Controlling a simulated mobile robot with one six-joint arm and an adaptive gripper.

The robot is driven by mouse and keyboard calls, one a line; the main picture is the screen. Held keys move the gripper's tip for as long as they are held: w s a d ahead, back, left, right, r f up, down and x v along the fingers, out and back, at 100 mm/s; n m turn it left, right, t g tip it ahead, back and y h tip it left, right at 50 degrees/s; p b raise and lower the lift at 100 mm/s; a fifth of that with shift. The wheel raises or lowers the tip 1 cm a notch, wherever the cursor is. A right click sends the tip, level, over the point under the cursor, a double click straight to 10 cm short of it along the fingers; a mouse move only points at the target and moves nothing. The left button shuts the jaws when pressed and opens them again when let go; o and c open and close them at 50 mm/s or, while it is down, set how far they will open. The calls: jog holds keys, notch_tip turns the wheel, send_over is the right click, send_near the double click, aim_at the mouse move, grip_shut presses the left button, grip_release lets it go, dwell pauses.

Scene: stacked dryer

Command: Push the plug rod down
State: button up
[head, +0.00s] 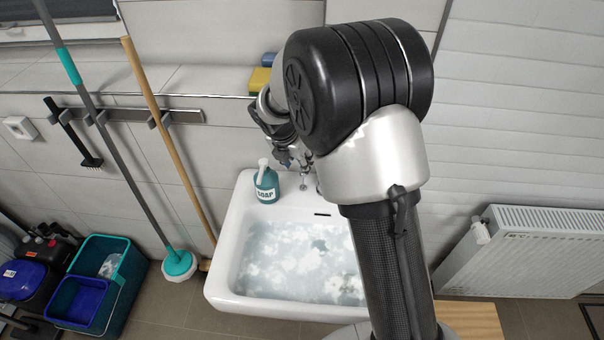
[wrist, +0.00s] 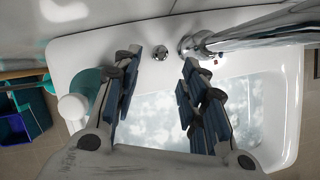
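The plug rod is a small chrome knob on the sink's back ledge, behind the basin, in the wrist view (wrist: 160,53). It also shows in the head view (head: 303,184), just below my gripper (head: 285,156). In the wrist view my gripper (wrist: 161,64) is open and empty, with its two fingers apart on either side of the knob in the picture. I cannot tell the height between fingertips and knob. The white sink (head: 222,284) holds cloudy, foamy water. The chrome faucet (wrist: 190,46) stands right of the knob and is mostly hidden by my arm in the head view.
A teal soap bottle (head: 266,187) with a white pump stands on the ledge left of the knob, close to my left finger in the wrist view. A sponge (head: 259,79) lies on the shelf behind. Mop, broom and buckets (head: 128,262) are at left; a radiator (head: 530,250) is at right.

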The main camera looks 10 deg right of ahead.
jog(key=b+x, duration=0.1)
jog(key=x, duration=0.5)
jog(key=shift+w+f+b, duration=0.1)
jog(key=shift+f+b, duration=0.1)
jog(key=shift+b, duration=0.1)
grip_shut()
dwell(0.5)
